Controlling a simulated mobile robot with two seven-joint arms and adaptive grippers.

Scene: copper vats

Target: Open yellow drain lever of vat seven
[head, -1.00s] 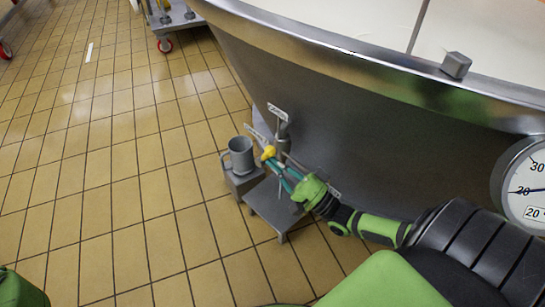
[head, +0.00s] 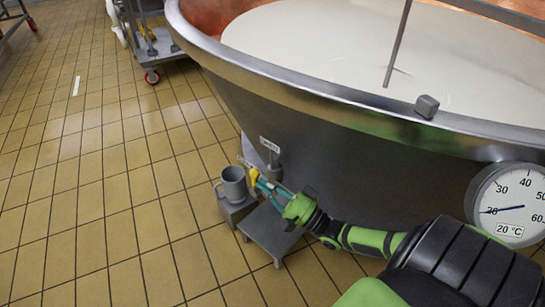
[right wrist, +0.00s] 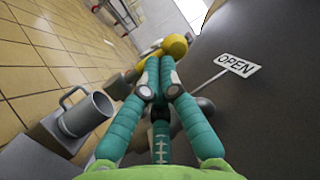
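The yellow drain lever (head: 252,175) is low on the side of the large copper-lined vat (head: 300,92), by its outlet. It also shows in the right wrist view (right wrist: 175,46), at the fingertips. My right gripper (head: 261,183) reaches in from the right. Its teal fingers (right wrist: 159,68) close together on the lever, covering part of it. A sign reading OPEN (right wrist: 237,65) is right of the fingers in the wrist view. My left gripper is out of view.
A grey mug (head: 233,186) stands on a small block left of the lever. A low grey step (head: 268,229) is below my gripper. A dial thermometer (head: 505,205) is at the right. A wheeled cart (head: 150,40) stands back left.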

